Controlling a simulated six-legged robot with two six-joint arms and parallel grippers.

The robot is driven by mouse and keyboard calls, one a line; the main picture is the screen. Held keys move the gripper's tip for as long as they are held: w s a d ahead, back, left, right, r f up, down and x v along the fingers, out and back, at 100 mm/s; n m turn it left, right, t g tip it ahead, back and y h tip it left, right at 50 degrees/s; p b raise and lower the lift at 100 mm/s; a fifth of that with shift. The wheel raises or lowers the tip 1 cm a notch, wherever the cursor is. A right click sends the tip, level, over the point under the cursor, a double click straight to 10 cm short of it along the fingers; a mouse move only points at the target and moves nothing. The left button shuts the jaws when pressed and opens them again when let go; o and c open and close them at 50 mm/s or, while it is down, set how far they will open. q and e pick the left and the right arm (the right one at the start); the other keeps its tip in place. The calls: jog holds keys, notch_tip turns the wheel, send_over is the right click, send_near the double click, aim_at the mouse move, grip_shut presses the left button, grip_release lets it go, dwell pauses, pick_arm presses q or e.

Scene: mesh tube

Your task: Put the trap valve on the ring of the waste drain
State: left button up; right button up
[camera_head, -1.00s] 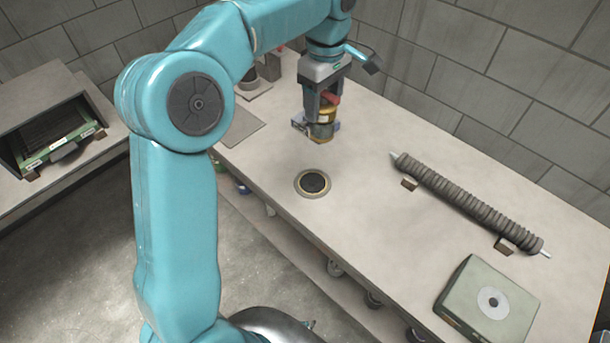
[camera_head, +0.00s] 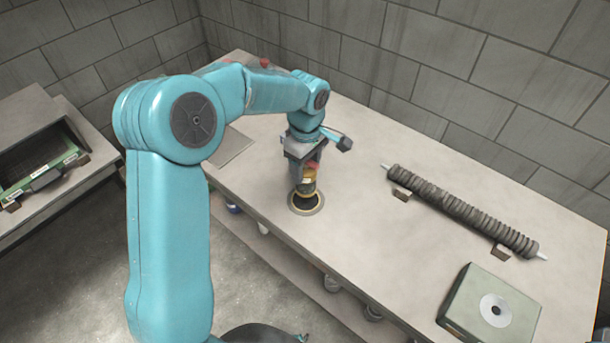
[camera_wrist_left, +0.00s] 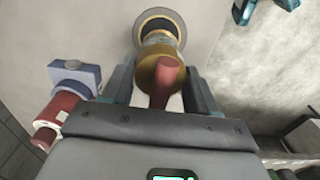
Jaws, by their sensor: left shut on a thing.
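My left gripper (camera_head: 304,176) points down over the waste drain and is shut on the trap valve (camera_head: 308,187). The valve has a brass-coloured body, and its red handle (camera_wrist_left: 167,84) shows between the fingers in the left wrist view. The drain's ring (camera_head: 306,209) is a round flange around a dark opening in the tabletop. The valve's lower end is right over the ring, covering its far part; I cannot tell whether they touch. In the wrist view the ring (camera_wrist_left: 143,28) shows beyond the valve.
A ribbed mesh tube (camera_head: 460,210) lies on brown supports at the right. A grey-green box (camera_head: 490,305) with a round disc stands at the front right. The tabletop (camera_head: 370,235) between ring and tube is clear.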

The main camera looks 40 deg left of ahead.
pick_arm(q)
jog(key=shift+f, duration=2.1)
jog(key=shift+f, duration=0.25)
jog(key=o, duration=1.5)
jog(key=shift+r, duration=0.1)
notch_tip(320, 180, up, 12)
jog(key=shift+r, duration=0.2)
jog(key=shift+f, duration=0.1)
